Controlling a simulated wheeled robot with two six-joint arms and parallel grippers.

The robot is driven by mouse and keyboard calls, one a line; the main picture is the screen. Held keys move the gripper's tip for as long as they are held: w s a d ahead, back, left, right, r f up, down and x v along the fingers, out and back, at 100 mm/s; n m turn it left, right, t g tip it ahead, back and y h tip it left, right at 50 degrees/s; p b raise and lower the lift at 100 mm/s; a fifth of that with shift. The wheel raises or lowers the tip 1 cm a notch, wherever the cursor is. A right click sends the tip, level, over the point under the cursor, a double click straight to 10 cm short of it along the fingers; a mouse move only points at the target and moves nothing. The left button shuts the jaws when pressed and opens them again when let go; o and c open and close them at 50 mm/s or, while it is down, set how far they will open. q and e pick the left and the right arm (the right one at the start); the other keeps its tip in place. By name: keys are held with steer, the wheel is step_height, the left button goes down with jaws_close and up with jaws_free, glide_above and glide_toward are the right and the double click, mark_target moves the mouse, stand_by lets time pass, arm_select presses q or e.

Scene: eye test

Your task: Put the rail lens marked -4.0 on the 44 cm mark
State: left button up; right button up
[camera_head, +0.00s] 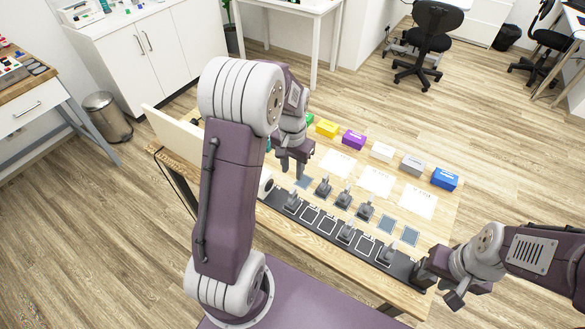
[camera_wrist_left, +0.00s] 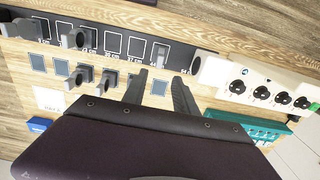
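The dark rail (camera_head: 318,221) runs along the table's near side, with white-outlined places. Three grey lens holders stand on it: a left one (camera_head: 291,202), a middle one (camera_head: 345,232) and a right one (camera_head: 387,254). Three more lens holders (camera_head: 343,198) stand behind the rail, beside blue-grey pads (camera_head: 387,224). My right gripper (camera_head: 440,284) is open and empty by the rail's right end.
White sheets (camera_head: 376,181) lie behind the pads. Coloured boxes, including a yellow one (camera_head: 327,128) and a blue one (camera_head: 445,179), line the far side. In the left wrist view, a white box with black knobs (camera_wrist_left: 262,92) and a teal rack (camera_wrist_left: 262,128) stand at right.

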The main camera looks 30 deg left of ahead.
arm_select(q)
steer(key=s+d+n+t, duration=0.1)
steer(key=s+d, duration=0.6)
steer(key=s, duration=0.5)
steer(key=shift+s+d+r, duration=0.15)
steer(key=shift+s+d, duration=0.1)
steer(key=shift+s, duration=0.05)
steer(key=shift+s, duration=0.1)
stand_by(0.4)
